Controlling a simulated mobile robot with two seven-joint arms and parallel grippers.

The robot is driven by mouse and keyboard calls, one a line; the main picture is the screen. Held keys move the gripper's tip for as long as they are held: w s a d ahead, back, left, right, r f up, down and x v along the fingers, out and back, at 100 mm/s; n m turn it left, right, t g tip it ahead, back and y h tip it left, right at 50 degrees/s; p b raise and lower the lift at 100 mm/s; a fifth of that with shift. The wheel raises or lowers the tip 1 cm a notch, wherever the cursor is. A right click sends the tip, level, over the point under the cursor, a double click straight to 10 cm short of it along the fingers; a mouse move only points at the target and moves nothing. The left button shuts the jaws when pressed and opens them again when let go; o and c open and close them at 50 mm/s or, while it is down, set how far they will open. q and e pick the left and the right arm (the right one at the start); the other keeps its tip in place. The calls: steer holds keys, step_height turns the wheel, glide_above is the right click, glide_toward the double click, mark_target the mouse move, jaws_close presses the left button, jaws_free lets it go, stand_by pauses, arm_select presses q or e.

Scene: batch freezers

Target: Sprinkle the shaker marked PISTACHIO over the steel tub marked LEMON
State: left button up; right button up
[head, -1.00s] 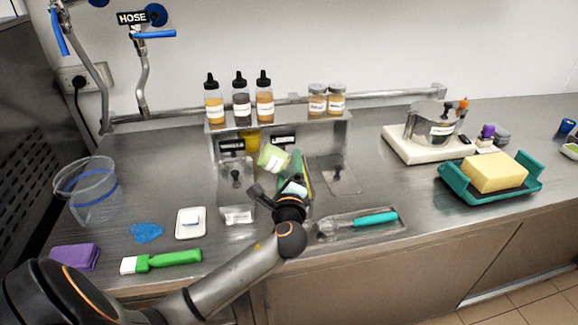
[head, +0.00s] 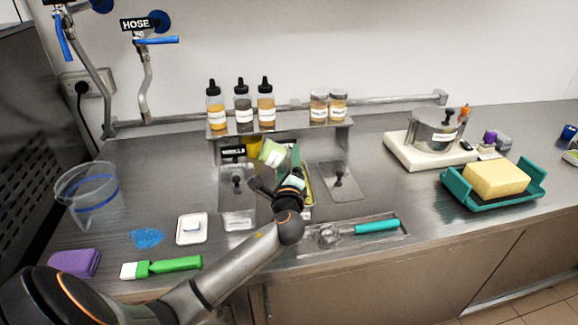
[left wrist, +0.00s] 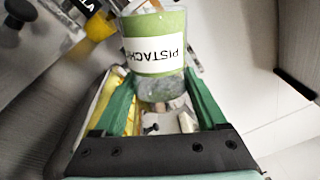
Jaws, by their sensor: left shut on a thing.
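The PISTACHIO shaker (head: 272,152), with a light green body and white label, is held tilted above the counter by the back shelf. My left gripper (head: 290,181) is shut on it. In the left wrist view, the shaker (left wrist: 155,48) sits between the green fingers (left wrist: 164,92), its label upside down and partly readable. A steel tub with a black-knobbed lid (head: 237,198) is left of the gripper, and another lid (head: 339,181) is to its right. The gripper and shaker cover the middle between them. I cannot read LEMON on any tub. My right gripper is not in view.
Several bottles and jars stand on the steel shelf (head: 340,124) behind the shaker. A teal-handled scoop (head: 376,226) lies in a front tray. A green-handled brush (head: 165,266), white dish (head: 192,229) and clear bucket (head: 90,198) are left. A scale (head: 425,151) is right.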

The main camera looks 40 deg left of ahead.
arm_select(q)
steer(key=shift+r+p, duration=0.65)
steer(key=shift+r, duration=0.2)
steer(key=shift+f+b, duration=0.7)
steer(key=shift+f, duration=0.2)
steer(key=shift+r+p, duration=0.7)
steer(key=shift+r, duration=0.25)
steer(key=shift+f+b, duration=0.75)
steer(key=shift+f, duration=0.2)
steer(key=shift+r, duration=0.1)
steer(key=shift+w, duration=0.1)
